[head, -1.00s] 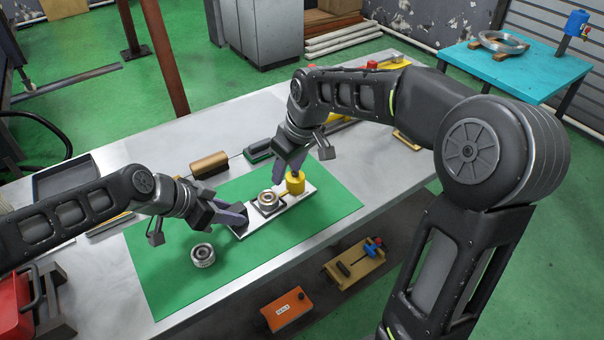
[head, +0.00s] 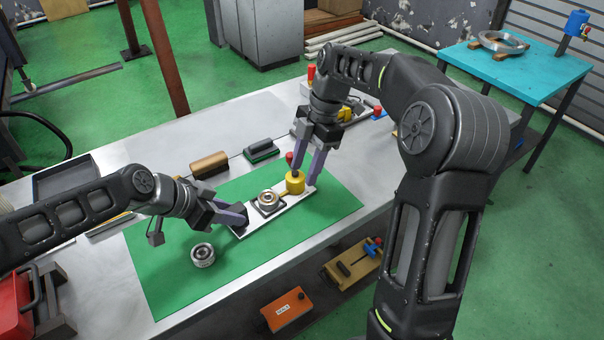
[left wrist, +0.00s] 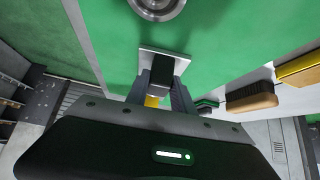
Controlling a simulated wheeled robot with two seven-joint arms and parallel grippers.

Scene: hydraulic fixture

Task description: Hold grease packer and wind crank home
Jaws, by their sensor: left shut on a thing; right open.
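The grease packer lies on the green mat (head: 325,212) as a pale base plate (head: 262,221) with a metal ring part (head: 268,198) at its middle and a yellow cylinder (head: 295,183) at its far end. A red knob (head: 290,157) stands by the cylinder. My left gripper (head: 241,220) is shut on the packer's near end; the left wrist view shows a dark block (left wrist: 162,72) between its fingers. My right gripper (head: 306,172) is open, its fingers pointing down around the yellow cylinder's top, close to the red knob. Whether it touches cannot be told.
A loose bearing (head: 203,255) lies on the mat left of the packer. A brown-topped brush (head: 209,165) and a green-and-black block (head: 262,152) lie behind the mat. An orange box (head: 287,309) and a wooden fixture (head: 352,265) sit on the lower shelf.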

